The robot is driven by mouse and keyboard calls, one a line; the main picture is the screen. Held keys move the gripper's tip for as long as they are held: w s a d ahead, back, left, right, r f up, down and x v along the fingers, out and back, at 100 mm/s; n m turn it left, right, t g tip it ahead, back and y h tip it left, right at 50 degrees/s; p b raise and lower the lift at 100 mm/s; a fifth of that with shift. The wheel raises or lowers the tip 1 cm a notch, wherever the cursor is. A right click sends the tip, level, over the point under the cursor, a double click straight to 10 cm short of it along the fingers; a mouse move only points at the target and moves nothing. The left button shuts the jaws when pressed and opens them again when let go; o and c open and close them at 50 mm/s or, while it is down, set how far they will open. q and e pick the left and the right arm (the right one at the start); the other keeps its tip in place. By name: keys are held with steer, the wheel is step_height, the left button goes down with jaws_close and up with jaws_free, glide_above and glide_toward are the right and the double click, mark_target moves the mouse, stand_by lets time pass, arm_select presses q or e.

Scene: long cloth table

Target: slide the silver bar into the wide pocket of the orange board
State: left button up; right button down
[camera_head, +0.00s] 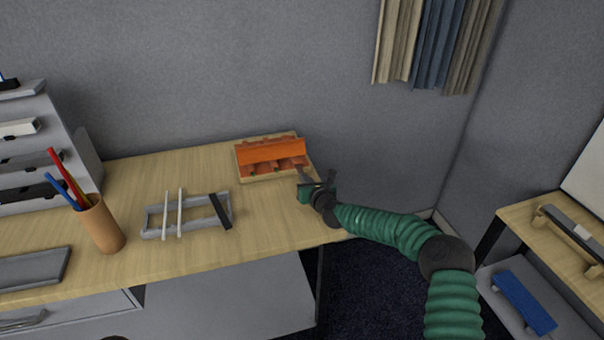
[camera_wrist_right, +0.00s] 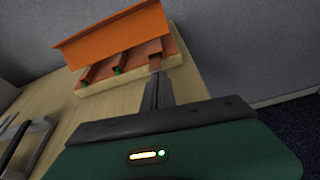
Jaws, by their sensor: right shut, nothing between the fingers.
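The orange board (camera_head: 272,150) stands at the back right of the wooden table, on a pale base. In the right wrist view the orange board (camera_wrist_right: 115,38) has a sloped panel over several pockets, with small green pieces at their openings. My right gripper (camera_head: 304,175) is shut at the board's right end; in its wrist view the fingertips (camera_wrist_right: 155,78) are close to the rightmost pocket. Whether they touch the board I cannot tell. Two pale bars (camera_head: 180,212) lie across a grey rack; I cannot tell whether either is the silver bar. My left gripper is out of view.
The grey rack (camera_head: 154,234) also carries a black bar (camera_head: 220,211). A pen cup (camera_head: 103,226), a grey tray (camera_head: 35,270) and a drawer unit (camera_head: 35,130) are at the left. The wall is close behind the board. Table between rack and board is clear.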

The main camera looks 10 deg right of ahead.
steer(key=shift+w+a, duration=0.1)
steer(key=shift+w, duration=1.65)
steer(key=shift+s+f+b, duration=0.1)
steer(key=shift+s+b, duration=0.25)
steer(key=shift+b, duration=0.05)
steer(key=shift+s+b, duration=0.3)
steer(key=shift+s, duration=0.6)
steer(key=v, duration=1.7)
steer(key=shift+s, duration=0.15)
